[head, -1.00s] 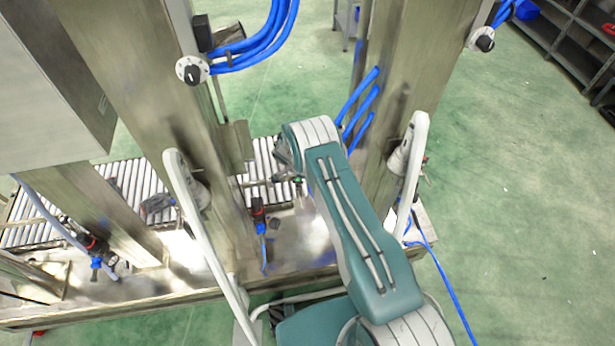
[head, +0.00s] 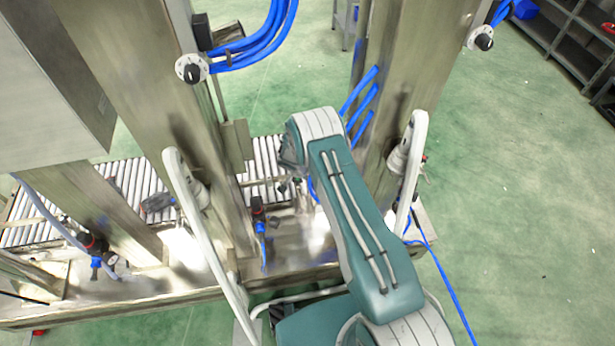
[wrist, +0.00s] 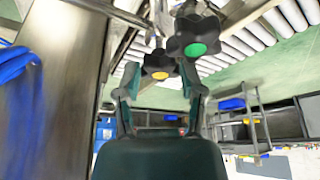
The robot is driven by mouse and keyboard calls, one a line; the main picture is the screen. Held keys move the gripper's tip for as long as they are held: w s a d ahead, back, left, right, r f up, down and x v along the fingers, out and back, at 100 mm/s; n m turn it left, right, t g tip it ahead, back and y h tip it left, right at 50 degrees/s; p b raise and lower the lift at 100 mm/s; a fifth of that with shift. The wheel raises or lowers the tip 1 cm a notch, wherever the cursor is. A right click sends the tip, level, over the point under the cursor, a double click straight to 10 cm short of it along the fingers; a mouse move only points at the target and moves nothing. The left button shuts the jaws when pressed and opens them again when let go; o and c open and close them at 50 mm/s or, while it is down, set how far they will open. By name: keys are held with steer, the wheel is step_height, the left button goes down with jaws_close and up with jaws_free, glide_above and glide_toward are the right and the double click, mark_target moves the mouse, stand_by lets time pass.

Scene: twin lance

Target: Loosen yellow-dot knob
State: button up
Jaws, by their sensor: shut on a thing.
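In the wrist view the yellow-dot knob (wrist: 158,66), black and lobed with a yellow centre, sits between the two fingers of my gripper (wrist: 160,78). My gripper is shut on it. A similar black knob with a green dot (wrist: 195,40) is just to the right and higher in the picture, close to the right finger. In the head view my arm covers most of the gripper, and only a dark part of it (head: 288,155) shows. I cannot make out the knobs' dots there.
A metal post (head: 195,130) with a grey handle bar (head: 192,195) stands left of my arm. A second post (head: 395,100) and handle bar (head: 408,175) stand close on the right. A roller conveyor (head: 130,185) runs behind. Blue hoses (head: 362,105) hang near my wrist.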

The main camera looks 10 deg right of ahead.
steer(key=o, duration=1.1)
steer(key=shift+w, duration=0.15)
steer(key=shift+o, duration=0.2)
steer(key=v, duration=1.2)
